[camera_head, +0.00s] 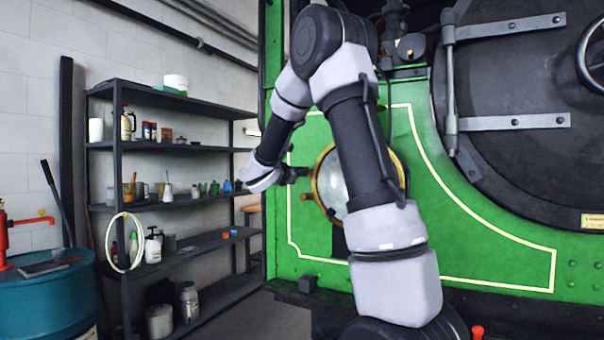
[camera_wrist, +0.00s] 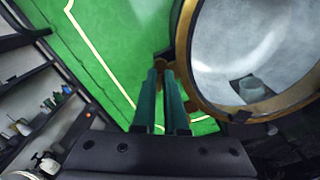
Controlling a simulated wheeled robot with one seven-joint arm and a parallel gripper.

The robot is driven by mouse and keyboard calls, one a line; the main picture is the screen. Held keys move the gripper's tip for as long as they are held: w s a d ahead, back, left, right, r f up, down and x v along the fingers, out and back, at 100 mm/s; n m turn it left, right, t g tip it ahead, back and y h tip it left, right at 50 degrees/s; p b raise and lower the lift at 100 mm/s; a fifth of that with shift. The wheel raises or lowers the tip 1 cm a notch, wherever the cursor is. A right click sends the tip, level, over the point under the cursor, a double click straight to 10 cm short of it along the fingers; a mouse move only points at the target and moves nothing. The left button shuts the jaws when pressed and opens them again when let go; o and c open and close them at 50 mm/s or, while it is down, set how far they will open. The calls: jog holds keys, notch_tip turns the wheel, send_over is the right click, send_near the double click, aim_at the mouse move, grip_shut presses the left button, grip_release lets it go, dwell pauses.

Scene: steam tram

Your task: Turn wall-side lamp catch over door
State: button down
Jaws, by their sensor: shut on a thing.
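The wall-side lamp (camera_head: 331,188) is a round glass with a brass rim on the green front of the tram. My arm covers its right part in the head view. It also fills the upper right of the wrist view (camera_wrist: 240,50). In the head view my gripper (camera_head: 304,172) is at the lamp's left side, and the catch cannot be made out there.
A dark shelf rack (camera_head: 170,147) with bottles and cans stands to the left by the wall. A blue drum (camera_head: 45,300) stands at the lower left. The round smokebox door (camera_head: 520,90) with its hinge straps is to the right.

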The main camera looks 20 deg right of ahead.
jog(key=m, duration=0.8)
jog(key=f+m, duration=0.1)
jog(key=m, duration=0.2)
jog(key=shift+s+d+m, duration=0.15)
jog(key=shift+s+m, duration=0.1)
jog(key=shift+m, duration=0.15)
dwell(0.3)
jog(key=c, duration=1)
grip_release()
jog(key=shift+o, duration=0.2)
jog(key=v, duration=1)
jog(key=shift+s+a, duration=0.2)
jog(key=shift+a, duration=0.05)
